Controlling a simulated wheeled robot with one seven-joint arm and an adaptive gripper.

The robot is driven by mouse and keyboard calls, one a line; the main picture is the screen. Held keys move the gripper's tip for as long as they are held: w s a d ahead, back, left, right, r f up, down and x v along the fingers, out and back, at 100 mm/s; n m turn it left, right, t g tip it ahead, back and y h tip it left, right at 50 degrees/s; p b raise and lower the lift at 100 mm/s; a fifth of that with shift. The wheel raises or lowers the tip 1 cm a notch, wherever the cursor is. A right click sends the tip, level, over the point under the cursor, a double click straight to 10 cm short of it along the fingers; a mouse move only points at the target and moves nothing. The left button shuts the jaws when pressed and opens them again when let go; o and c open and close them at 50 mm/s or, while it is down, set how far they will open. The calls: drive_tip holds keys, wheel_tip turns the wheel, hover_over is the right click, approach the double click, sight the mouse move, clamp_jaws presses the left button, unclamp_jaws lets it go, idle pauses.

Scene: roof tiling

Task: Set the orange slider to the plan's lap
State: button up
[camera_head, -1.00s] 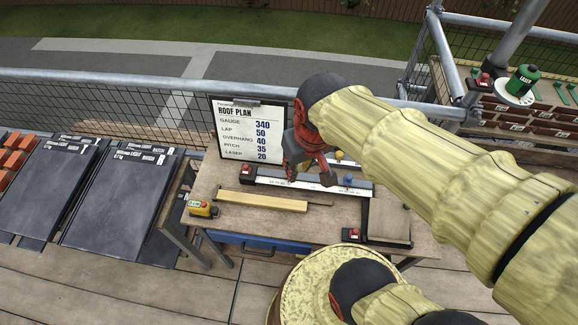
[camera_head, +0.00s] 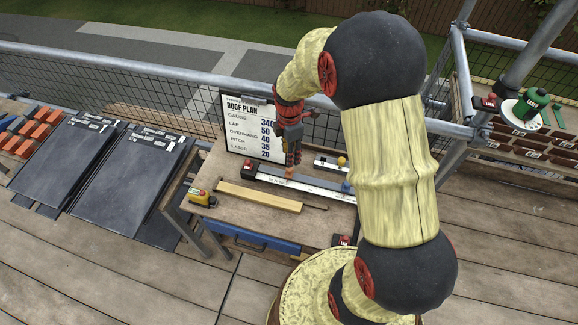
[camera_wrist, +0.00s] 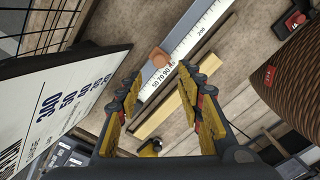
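The orange slider (camera_wrist: 159,58) sits on the white scale rail (camera_wrist: 203,37) in the wrist view, beside marks reading about 50, 70 and 90. It also shows small below my gripper in the head view (camera_head: 289,172). The roof plan board (camera_head: 252,127) lists lap 50. My gripper (camera_wrist: 160,86) is open, with its two yellow-padded fingers apart and nothing between them. It points down over the rail, and the slider appears just beyond the fingertips. I cannot tell the exact height gap or the slider's exact reading.
A blue slider (camera_head: 347,187) is farther right on the rail. A shorter rail with a yellow knob (camera_head: 341,161) lies behind. A wooden batten (camera_head: 258,196) and a yellow device (camera_head: 201,197) lie in front. The plan board stands close to my gripper's left.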

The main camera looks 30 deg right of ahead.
sight(289, 173)
drive_tip(key=shift+f+n, duration=0.2)
drive_tip(key=shift+n, duration=0.2)
wheel_tip(289, 173, down, 7)
drive_tip(key=shift+f+b, duration=0.15)
drive_tip(key=shift+b, duration=0.65)
drive_tip(key=shift+c, duration=0.7)
drive_tip(key=c, duration=0.7)
clamp_jaws()
